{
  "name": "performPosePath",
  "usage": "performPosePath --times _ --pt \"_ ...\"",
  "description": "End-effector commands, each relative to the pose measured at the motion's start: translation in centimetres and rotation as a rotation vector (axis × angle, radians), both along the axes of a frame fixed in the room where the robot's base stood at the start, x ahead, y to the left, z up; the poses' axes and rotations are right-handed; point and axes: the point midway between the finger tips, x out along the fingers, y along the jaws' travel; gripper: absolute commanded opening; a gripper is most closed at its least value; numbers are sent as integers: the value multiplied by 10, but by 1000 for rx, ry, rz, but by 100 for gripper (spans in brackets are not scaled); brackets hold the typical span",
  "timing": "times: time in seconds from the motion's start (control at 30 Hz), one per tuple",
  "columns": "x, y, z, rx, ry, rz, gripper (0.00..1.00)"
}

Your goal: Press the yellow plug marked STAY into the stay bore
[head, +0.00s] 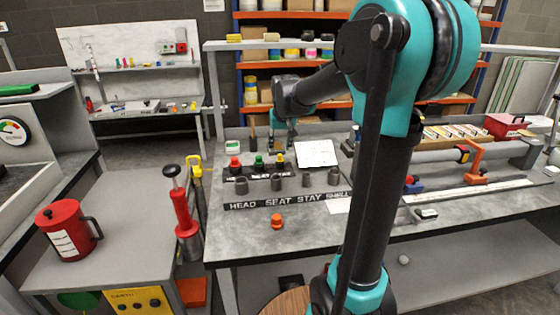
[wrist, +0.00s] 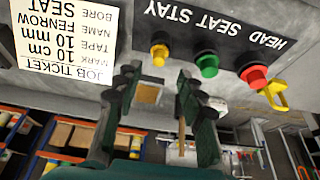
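The yellow plug (head: 280,159) stands upright in a dark rack labelled HEAD, SEAT, STAY, at the STAY end beside a green plug and a red plug. The yellow plug also shows in the wrist view (wrist: 159,53), just beyond my fingertips and apart from them. My gripper (wrist: 156,78) is open and empty; in the head view it hangs just behind and above the rack (head: 282,141). Several grey bores stand in a row in front of the rack, above a strip reading HEAD, SEAT, STAY, SHELL. The stay bore (head: 306,181) is third from the left.
The green plug (wrist: 208,64) and red plug (wrist: 255,75) stand close by. A job ticket (head: 316,153) lies right of the rack; it reads BORE SEAT. An orange knobbed piece (head: 277,221) sits on the front bench. A red pump (head: 181,208) stands left of the bench.

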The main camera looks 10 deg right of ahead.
Motion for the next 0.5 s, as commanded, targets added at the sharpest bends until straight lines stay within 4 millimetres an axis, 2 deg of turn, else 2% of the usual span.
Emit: performPosePath --times 0.3,0.5 --pt "14 -3 -38 0 0 1 39" --pt "18 -3 -48 0 0 0 39"
